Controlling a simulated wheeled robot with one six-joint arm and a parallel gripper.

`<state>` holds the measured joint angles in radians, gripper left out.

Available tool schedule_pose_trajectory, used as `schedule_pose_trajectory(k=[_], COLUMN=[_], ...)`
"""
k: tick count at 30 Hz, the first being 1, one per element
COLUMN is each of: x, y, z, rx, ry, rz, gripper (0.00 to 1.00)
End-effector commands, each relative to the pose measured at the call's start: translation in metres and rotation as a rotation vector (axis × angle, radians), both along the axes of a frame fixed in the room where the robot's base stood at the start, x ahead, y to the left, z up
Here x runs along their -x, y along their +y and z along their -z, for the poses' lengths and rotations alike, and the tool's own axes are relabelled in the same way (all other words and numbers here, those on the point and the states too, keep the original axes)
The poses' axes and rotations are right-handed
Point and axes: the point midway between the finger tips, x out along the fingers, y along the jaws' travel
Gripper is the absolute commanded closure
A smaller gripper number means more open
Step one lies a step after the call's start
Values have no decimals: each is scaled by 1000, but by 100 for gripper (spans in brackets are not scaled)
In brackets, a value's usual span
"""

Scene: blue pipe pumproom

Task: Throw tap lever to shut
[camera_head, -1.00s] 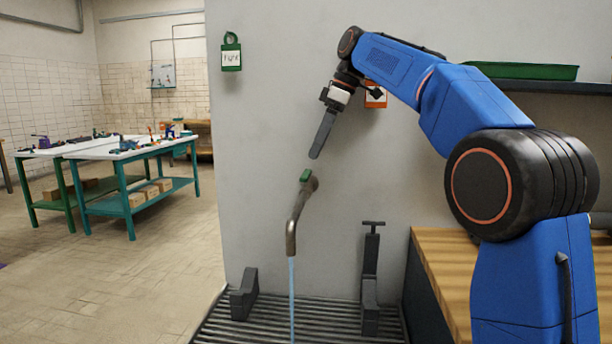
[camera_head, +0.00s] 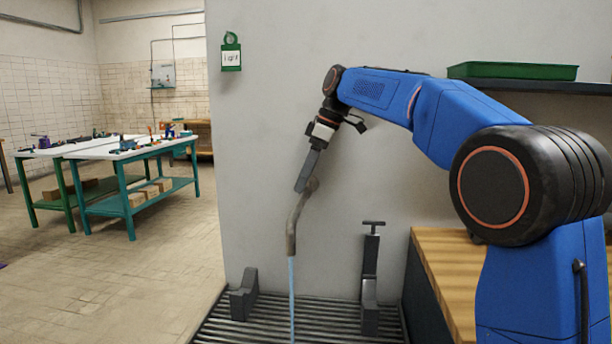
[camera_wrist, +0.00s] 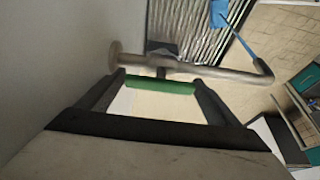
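The tap is a curved grey metal pipe (camera_head: 294,222) standing out from the pale wall, with a blue stream of water (camera_head: 291,290) falling from its mouth. Its green lever (camera_wrist: 162,86) shows in the wrist view; in the head view it is hidden behind my fingers. My gripper (camera_head: 301,187) points down at the top of the tap. In the wrist view my gripper (camera_wrist: 158,78) has its two dark fingers spread apart, one at each end of the lever. Whether either finger touches the lever I cannot tell.
A slatted drain grate (camera_head: 225,325) lies below the tap, with a dark block (camera_head: 243,297) and an upright dark stand (camera_head: 370,275) on it. A green tag (camera_head: 231,55) hangs on the wall. A wooden counter (camera_head: 440,270) and a shelf with a green tray (camera_head: 512,71) are at right.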

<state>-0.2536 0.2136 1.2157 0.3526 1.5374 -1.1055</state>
Motion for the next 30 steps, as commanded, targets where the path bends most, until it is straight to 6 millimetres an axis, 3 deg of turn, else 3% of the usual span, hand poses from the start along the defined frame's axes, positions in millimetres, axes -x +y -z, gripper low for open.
schedule_pose_trajectory(k=[1,4,17,30], x=[0,0,1,1], y=[0,0,0,1], z=[0,0,-1,-1], rx=[0,0,-1,-1], ry=[0,0,-2,-2], rz=[0,0,72,429], gripper=[24,44,44,44])
